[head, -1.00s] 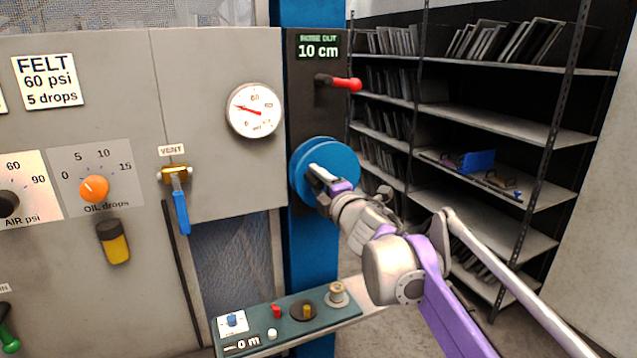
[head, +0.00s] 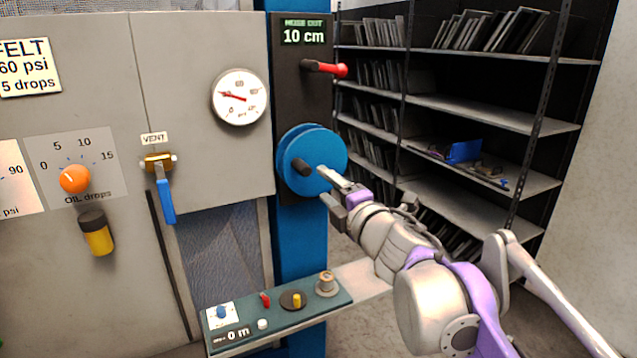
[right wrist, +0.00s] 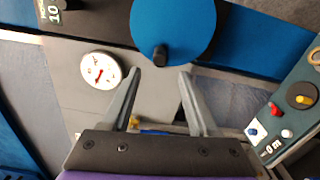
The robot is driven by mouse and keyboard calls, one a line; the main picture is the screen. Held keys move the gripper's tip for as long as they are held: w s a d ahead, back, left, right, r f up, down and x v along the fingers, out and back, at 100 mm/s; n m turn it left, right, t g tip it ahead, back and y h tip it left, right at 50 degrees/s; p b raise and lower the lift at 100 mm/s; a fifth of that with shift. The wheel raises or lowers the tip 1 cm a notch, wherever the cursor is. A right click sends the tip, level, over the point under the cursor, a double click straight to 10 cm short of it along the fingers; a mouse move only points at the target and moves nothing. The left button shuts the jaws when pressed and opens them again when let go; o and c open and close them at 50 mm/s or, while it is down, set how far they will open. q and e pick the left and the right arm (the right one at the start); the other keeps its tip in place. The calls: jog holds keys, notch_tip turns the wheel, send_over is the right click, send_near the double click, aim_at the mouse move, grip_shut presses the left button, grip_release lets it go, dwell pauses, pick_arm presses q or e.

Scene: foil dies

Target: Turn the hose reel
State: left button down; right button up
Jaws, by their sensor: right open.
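The blue hose reel (head: 318,150) is mounted on a black panel on the blue column in the head view. A dark crank knob (head: 300,166) sticks out of its face at the lower left. The display above reads 10 cm. My right gripper (head: 326,185) is open and empty, just in front of the reel's lower right. In the right wrist view the reel (right wrist: 172,25) and its dark knob (right wrist: 160,55) lie beyond the open fingertips (right wrist: 160,72), and nothing is between the fingers. My left gripper is not in view.
A red-handled lever (head: 325,68) sits above the reel. Left of it are a pressure gauge (head: 239,97) and a blue vent handle (head: 165,200). A small control shelf (head: 275,316) juts out below. Metal shelving (head: 490,110) stands behind on the right.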

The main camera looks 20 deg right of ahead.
aim_at(307, 172)
jog(key=shift+s, duration=0.3)
jog(key=w+m, duration=0.4)
jog(key=m, duration=0.2)
jog(key=w+m+b, duration=0.1)
jog(key=w+m, duration=0.3)
jog(key=m, duration=0.2)
jog(key=w+m+b, duration=0.1)
jog(key=w+m, duration=0.3)
jog(key=m, duration=0.2)
jog(key=shift+w+a, duration=0.1)
jog(key=shift+a, duration=0.3)
jog(key=shift+c, duration=0.3)
grip_shut()
dwell(0.8)
